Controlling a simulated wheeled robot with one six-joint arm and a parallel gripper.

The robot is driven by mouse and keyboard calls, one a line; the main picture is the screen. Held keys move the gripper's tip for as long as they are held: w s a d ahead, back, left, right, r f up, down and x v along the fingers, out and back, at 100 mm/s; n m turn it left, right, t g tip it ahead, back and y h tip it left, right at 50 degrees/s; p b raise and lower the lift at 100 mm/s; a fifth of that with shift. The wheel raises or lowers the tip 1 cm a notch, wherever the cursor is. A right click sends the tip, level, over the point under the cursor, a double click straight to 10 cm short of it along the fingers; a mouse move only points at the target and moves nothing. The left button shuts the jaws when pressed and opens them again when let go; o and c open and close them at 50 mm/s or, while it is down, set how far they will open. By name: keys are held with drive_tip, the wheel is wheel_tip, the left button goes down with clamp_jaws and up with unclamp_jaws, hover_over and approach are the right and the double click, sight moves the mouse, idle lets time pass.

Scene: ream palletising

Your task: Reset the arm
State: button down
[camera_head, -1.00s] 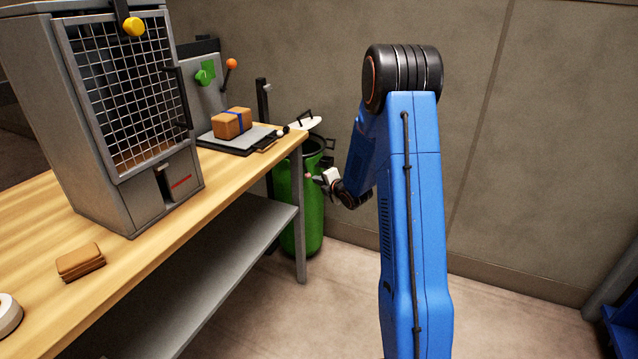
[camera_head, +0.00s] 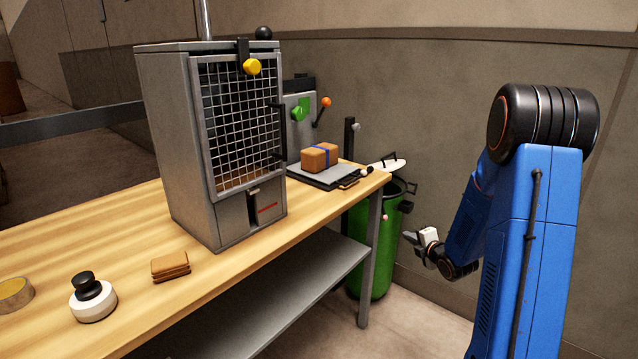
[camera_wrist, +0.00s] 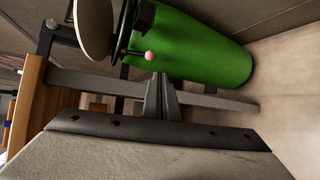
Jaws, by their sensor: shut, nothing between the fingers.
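My blue arm stands at the right of the head view, folded at the black elbow. My gripper (camera_head: 416,237) hangs low to the right of the workbench (camera_head: 120,212), apart from it and in front of the green bin (camera_head: 372,248). In the wrist view my gripper (camera_wrist: 163,80) shows its two fingers together, with nothing between them. The green bin (camera_wrist: 200,50) lies beyond the fingertips in that view, with a small pink ball-ended lever (camera_wrist: 149,56) near them. I cannot tell the exact gap to the bin.
The bench carries a grey cabinet with a mesh door (camera_head: 186,150), a strapped brown package (camera_head: 320,157) on a grey plate, a small brown stack (camera_head: 170,267), a white stamp-like object (camera_head: 93,300) and a tape roll (camera_head: 14,294). A grey shelf (camera_head: 310,285) runs below. Floor shows beside the bin.

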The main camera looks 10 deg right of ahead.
drive_tip(key=s+a+r+m+g+h, duration=0.2)
drive_tip(key=s+a+r+m, duration=0.2)
drive_tip(key=s+r+m, duration=0.25)
drive_tip(key=s+a+r+m+g+h, duration=0.1)
drive_tip(key=s+a+r+m+g, duration=0.1)
drive_tip(key=s+a+r+m, duration=0.4)
drive_tip(key=s+a+r+m+g, duration=0.1)
drive_tip(key=s+a+m, duration=0.2)
drive_tip(key=s, duration=0.7)
drive_tip(key=s+a+r+m+g+y, duration=0.1)
drive_tip(key=s+a, duration=0.3)
drive_tip(key=s, duration=0.7)
drive_tip(key=s+a+r+m+g+y, duration=0.1)
drive_tip(key=s+a+r+m+g, duration=0.1)
drive_tip(key=s, duration=0.8)
drive_tip(key=a+m+g, duration=0.1)
drive_tip(key=m, duration=0.1)
drive_tip(key=shift+s+a+m, duration=0.35)
drive_tip(key=shift+a, duration=0.05)
